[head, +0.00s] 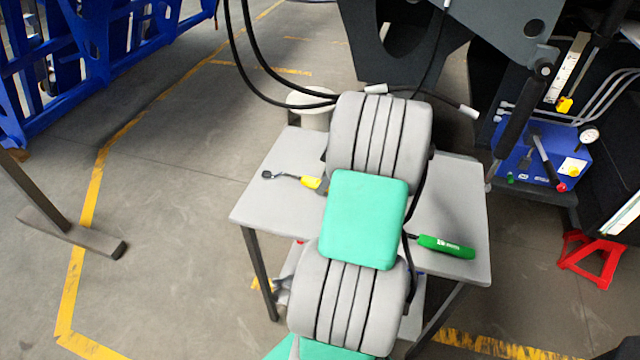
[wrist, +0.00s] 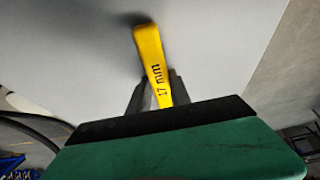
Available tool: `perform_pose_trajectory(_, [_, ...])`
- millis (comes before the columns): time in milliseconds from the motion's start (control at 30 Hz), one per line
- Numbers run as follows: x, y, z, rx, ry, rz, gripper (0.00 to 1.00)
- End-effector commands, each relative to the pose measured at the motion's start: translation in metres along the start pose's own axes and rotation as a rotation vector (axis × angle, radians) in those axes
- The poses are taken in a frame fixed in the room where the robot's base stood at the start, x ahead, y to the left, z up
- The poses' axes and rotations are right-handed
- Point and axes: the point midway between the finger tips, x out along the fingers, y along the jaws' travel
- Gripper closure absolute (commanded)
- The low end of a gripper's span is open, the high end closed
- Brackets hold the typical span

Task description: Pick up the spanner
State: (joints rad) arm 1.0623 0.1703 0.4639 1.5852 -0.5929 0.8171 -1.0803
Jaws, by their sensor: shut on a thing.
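The spanner (wrist: 152,58) has a yellow end marked "17 mm" and a paler silver part lower down, in the middle of the wrist view. The dark fingers of my gripper (wrist: 157,90) stand on both sides of it and are shut on it. The yellow end points away from my gripper, over a pale grey surface. In the head view, a yellow piece (head: 311,182) shows beside my arm, in line with a thin tool with a dark round head. My arm hides most of my gripper there. I cannot tell whether the spanner touches the table.
The grey table (head: 262,205) stands under my arm. A green-handled tool (head: 445,246) lies on its right side. Black hoses (head: 250,60) hang behind it. A blue box with a gauge (head: 540,155) and a red stand (head: 590,258) are at right.

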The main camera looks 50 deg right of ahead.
Motion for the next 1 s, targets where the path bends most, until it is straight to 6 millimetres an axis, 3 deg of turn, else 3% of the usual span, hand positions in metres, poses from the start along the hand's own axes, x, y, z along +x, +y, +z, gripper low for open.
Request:
perform_pose_trajectory(167, [-0.011, 0.001, -0.004, -0.001, 0.0, 0.003, 1.0])
perform_pose_trajectory(300, [-0.037, 0.002, -0.011, 0.0, 0.0, 0.007, 1.0])
perform_pose_trajectory(500, [-0.105, 0.002, 0.011, 0.003, 0.0, 0.009, 1.0])
perform_pose_trajectory(700, [-0.15, 0.001, 0.053, 0.004, -0.001, 0.004, 1.0])
perform_pose_trajectory(1000, [-0.176, 0.0, 0.079, 0.001, 0.0, 0.001, 1.0])
